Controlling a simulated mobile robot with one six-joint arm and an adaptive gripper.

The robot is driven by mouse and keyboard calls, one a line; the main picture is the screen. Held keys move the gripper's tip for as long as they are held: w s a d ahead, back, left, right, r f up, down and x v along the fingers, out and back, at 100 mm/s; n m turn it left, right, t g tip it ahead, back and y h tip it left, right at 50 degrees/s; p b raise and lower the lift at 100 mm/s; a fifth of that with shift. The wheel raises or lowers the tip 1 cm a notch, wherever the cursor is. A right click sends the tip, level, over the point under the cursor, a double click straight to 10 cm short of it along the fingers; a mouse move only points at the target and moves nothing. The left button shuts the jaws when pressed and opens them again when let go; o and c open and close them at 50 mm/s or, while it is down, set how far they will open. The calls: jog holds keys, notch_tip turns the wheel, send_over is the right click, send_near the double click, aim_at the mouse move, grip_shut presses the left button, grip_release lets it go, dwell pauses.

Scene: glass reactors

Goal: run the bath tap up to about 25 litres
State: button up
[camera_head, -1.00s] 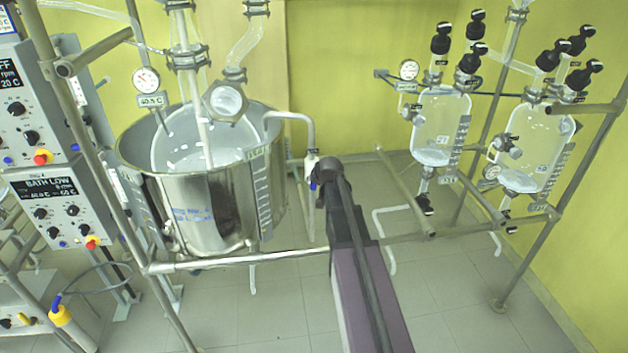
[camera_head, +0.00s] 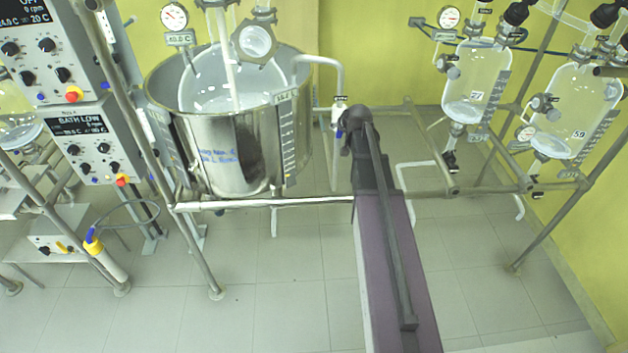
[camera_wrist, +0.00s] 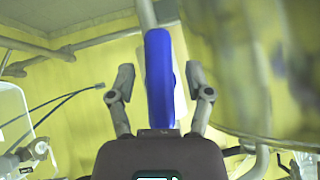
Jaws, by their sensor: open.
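The steel bath (camera_head: 212,150) stands left of centre in the head view, with a glass vessel (camera_head: 200,92) inside it. A level scale (camera_head: 287,140) runs down its right side; its reading is too small to tell. The tap pipe (camera_head: 335,75) bends over the bath's right rim. Its blue tap lever (camera_head: 339,134) shows just left of my arm's end. In the wrist view the blue lever (camera_wrist: 158,75) stands upright between the two fingers of my gripper (camera_wrist: 159,85), with gaps at both sides. My gripper is open; in the head view my arm mostly hides it.
A control box (camera_head: 88,145) at the left displays "BATH LOW". A horizontal frame bar (camera_head: 270,201) crosses in front of the bath. Glass feed vessels (camera_head: 475,85) hang at the right among frame poles. The floor (camera_head: 270,290) in front is clear.

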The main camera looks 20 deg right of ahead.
jog(key=shift+f+y, duration=0.1)
jog(key=shift+y, duration=0.2)
